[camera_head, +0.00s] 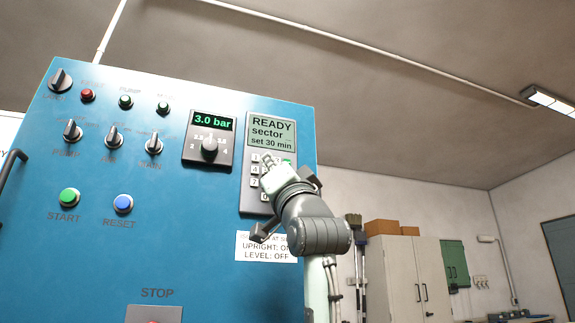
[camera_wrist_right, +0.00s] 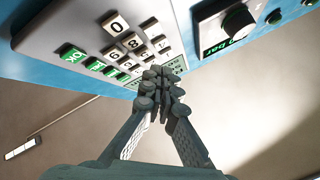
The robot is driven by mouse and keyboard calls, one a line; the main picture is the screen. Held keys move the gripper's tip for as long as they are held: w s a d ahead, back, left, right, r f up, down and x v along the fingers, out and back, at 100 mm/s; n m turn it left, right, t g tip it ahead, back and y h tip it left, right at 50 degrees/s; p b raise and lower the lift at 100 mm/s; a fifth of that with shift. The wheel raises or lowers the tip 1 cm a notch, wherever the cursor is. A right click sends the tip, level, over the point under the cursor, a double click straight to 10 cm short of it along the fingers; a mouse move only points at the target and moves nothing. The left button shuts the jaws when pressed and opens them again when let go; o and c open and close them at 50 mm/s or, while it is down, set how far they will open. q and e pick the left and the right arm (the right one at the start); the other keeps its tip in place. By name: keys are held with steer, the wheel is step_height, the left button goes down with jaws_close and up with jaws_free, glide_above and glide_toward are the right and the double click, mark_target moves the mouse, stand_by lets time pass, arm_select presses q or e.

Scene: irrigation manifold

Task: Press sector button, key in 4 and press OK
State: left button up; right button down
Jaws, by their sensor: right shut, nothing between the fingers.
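The keypad unit (camera_head: 251,197) is a grey panel on the blue cabinet, with a display (camera_head: 271,132) that reads "READY", "sector" with a blank after it, and "set 30 min". My right gripper (camera_head: 267,158) is shut and empty, its fingertips over the upper part of the keys and hiding several of them. In the wrist view, the shut fingertips (camera_wrist_right: 163,78) are close to the far end of the keypad; I cannot tell whether they touch a key. The green OK key (camera_wrist_right: 74,53) is at the near end of a column of green keys, near the white 0 key (camera_wrist_right: 116,24). My left gripper is not in view.
Left of the keypad are a pressure dial (camera_head: 209,146) showing 3.0 bar, several switches, a green START button (camera_head: 69,198) and a blue RESET button (camera_head: 123,204). A white label (camera_head: 265,247) is below the keypad. Open room and cupboards (camera_head: 404,275) lie to the right.

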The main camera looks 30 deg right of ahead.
steer(key=shift+w+a+f, duration=0.15)
steer(key=shift+a+f, duration=0.05)
steer(key=shift+a, duration=0.3)
steer(key=shift+w+a+f, duration=0.1)
steer(key=shift+a+f, duration=0.05)
steer(key=shift+a, duration=0.3)
steer(key=shift+w, duration=0.1)
steer(key=shift+w+d, duration=0.15)
steer(key=shift+w, duration=0.15)
steer(key=shift+w, duration=0.3)
steer(key=shift+s, duration=0.15)
stand_by(0.4)
steer(key=shift+s, duration=0.6)
steer(key=shift+f, duration=0.1)
